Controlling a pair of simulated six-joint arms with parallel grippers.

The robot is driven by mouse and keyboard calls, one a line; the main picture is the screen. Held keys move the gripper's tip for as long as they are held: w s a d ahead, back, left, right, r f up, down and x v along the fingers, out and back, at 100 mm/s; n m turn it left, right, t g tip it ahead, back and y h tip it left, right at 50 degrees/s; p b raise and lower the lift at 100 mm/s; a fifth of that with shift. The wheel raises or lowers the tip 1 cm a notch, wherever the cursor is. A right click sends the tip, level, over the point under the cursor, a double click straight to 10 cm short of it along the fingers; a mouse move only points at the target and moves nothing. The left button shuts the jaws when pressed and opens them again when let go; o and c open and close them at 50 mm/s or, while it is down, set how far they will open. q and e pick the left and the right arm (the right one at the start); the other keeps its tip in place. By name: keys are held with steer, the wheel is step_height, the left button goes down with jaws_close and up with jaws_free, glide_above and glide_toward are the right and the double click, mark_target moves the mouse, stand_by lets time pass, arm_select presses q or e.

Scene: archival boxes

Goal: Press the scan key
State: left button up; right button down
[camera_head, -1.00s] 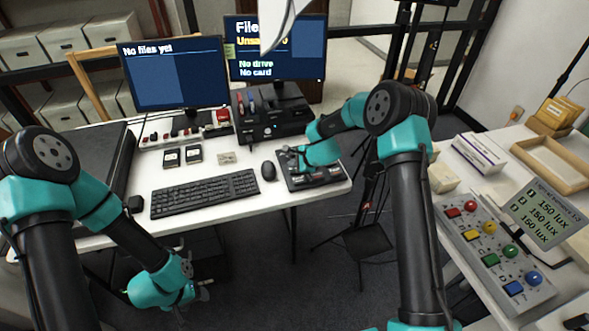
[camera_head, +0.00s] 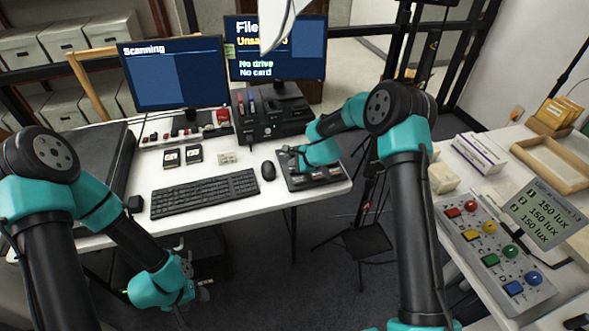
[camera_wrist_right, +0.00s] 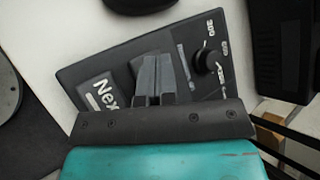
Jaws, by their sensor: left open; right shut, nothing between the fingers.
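The dark control panel (camera_head: 330,177) lies on the white desk right of the mouse. In the right wrist view the panel (camera_wrist_right: 75,72) shows a key lettered "Nex…" (camera_wrist_right: 102,95) and a black knob (camera_wrist_right: 207,61). My right gripper (camera_head: 290,151) is over the panel; its shut, empty fingers (camera_wrist_right: 155,60) are between that key and the knob, hiding what lies under them. I cannot tell whether they touch. No scan key label is readable. The left monitor (camera_head: 175,75) reads "Scanning". My left gripper (camera_head: 205,284) is open and low, in front of the desk.
A keyboard (camera_head: 205,193) and mouse (camera_head: 268,170) lie left of the panel. The right monitor (camera_head: 275,50) reads "No drive, No card". A box with coloured buttons (camera_head: 497,250) stands on the right table. The floor between the tables holds a dark stand (camera_head: 366,243).

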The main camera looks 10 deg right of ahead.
mark_target(294, 170)
steer(key=shift+r, duration=0.6)
steer(key=shift+r, duration=0.1)
steer(key=shift+r, duration=2.45)
